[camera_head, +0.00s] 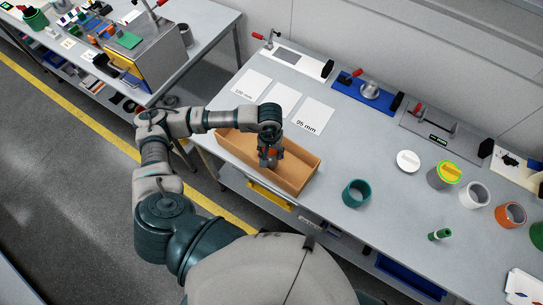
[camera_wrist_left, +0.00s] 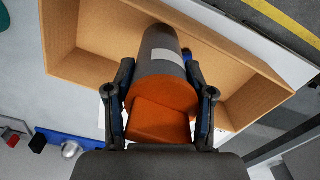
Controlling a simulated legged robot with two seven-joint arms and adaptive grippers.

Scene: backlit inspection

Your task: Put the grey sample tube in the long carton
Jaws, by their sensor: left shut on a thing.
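The long carton (camera_head: 298,170) is an open tan box on the grey workbench, in the middle of the head view. In the left wrist view its bare floor and walls (camera_wrist_left: 95,38) spread behind the fingers. My left gripper (camera_head: 268,158) points down over the carton and is shut on the grey sample tube (camera_wrist_left: 165,78). The tube is a dark grey cylinder with a white label and an orange end towards my palm. In the head view the gripper mostly hides it. I cannot tell whether its far end touches the carton floor. My right gripper is not in view.
A teal ring-like cup (camera_head: 356,193) stands right of the carton, with a small green tube (camera_head: 439,235) farther right. Several cups and a white disc (camera_head: 408,161) stand at the right. Paper sheets (camera_head: 312,114) lie behind the carton. Bench space between carton and teal cup is clear.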

